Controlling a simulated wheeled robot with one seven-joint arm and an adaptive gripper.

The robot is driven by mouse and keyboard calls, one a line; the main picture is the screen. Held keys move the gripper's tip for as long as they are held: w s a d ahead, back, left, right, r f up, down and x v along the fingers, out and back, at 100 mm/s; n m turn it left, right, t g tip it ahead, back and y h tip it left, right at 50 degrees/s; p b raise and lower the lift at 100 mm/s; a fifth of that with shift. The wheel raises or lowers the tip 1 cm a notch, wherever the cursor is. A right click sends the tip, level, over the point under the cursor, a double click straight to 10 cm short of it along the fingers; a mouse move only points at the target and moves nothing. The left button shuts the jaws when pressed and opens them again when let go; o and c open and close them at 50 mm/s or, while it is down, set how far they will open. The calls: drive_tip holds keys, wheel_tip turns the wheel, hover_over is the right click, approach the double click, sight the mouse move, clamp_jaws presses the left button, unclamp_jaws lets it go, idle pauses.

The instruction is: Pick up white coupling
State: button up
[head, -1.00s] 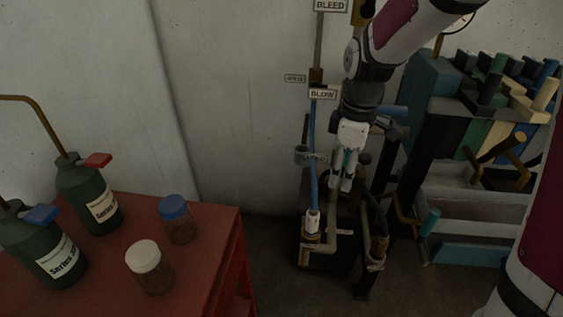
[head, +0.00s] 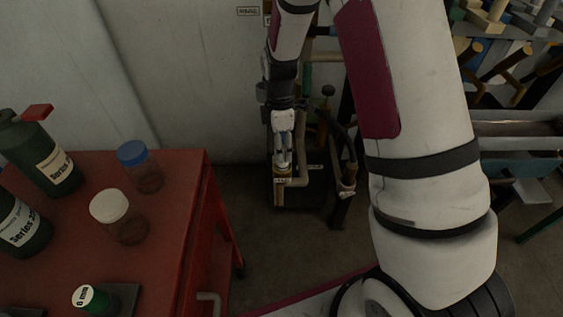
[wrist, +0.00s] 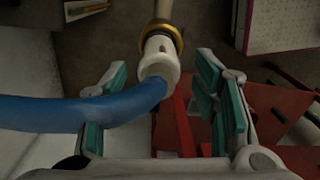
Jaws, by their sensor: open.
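The white coupling (wrist: 159,58) shows in the wrist view at the end of a blue hose (wrist: 85,112). It meets a brass collar (wrist: 161,30) on a tan pipe. My gripper (wrist: 162,85) is open, with its teal-padded fingers on either side of the coupling's line. I see no contact between the pads and the coupling. In the head view my gripper (head: 283,158) points down over the low pipe stand, and the coupling there is mostly hidden by the fingers.
A red cart (head: 165,215) stands at the left with dark green bottles (head: 45,160), a blue-lidded jar (head: 140,168) and a white-lidded jar (head: 118,215). Pipes and a black hose (head: 345,150) stand close to the right of my gripper. Grey floor lies between cart and stand.

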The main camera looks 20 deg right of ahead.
sight(283, 167)
drive_tip(key=f, duration=0.5)
drive_tip(key=shift+s+d+f, duration=0.1)
drive_tip(key=shift+d+f, duration=0.1)
drive_tip(key=shift+f, duration=0.1)
clamp_jaws()
drive_tip(key=shift+r, duration=0.2)
